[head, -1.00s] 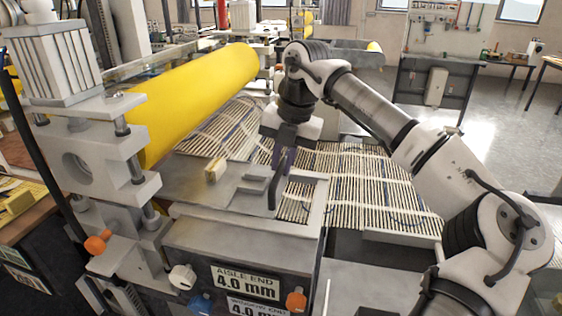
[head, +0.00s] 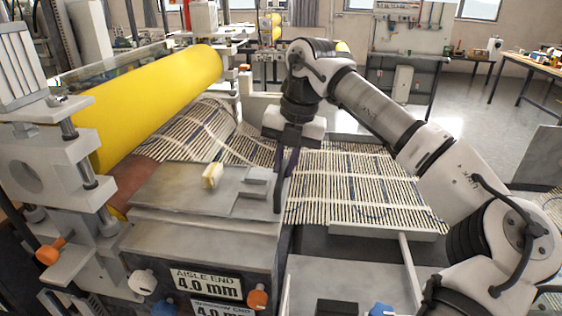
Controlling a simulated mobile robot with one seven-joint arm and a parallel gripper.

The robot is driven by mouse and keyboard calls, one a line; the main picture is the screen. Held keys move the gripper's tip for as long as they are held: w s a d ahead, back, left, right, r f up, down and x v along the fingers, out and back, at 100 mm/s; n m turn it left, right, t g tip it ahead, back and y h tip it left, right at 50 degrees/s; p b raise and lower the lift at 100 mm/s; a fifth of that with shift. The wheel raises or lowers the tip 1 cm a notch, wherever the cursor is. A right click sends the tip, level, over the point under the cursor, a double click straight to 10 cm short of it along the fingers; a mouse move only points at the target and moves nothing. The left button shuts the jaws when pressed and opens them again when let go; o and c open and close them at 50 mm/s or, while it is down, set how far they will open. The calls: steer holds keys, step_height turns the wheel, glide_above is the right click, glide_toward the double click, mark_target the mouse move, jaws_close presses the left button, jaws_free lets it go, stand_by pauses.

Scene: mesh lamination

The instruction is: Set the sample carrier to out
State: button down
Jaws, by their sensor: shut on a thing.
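The sample carrier appears to be the flat grey plate (head: 165,190) on top of the machine's near end, with a small pale yellow block (head: 212,175) on it. A raised grey piece (head: 258,182) stands at its right edge. My gripper (head: 281,195) points down at that right edge, its dark fingers shut on what looks like the carrier's upright handle. The fingers hide most of the handle, so the exact contact is hard to see.
A yellow roller (head: 150,105) lies behind and left of the plate. A slatted mesh bed (head: 360,185) stretches behind and right of my gripper. A sign (head: 207,283) reading "AISLE END 4.0 mm" and orange knobs (head: 257,300) are on the front.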

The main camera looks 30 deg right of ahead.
steer(key=shift+s+d, duration=0.1)
steer(key=shift+d, duration=0.1)
steer(key=c, duration=1.4)
jaws_free()
steer(key=shift+s+d, duration=0.15)
steer(key=shift+r+p, duration=0.4)
steer(key=shift+r, duration=0.1)
step_height(320, 180, up, 13)
steer(key=s+d+p, duration=0.1)
steer(key=d+p, duration=0.1)
steer(key=p, duration=0.6)
steer(key=shift+s+f+p, duration=0.2)
steer(key=shift+p, duration=0.1)
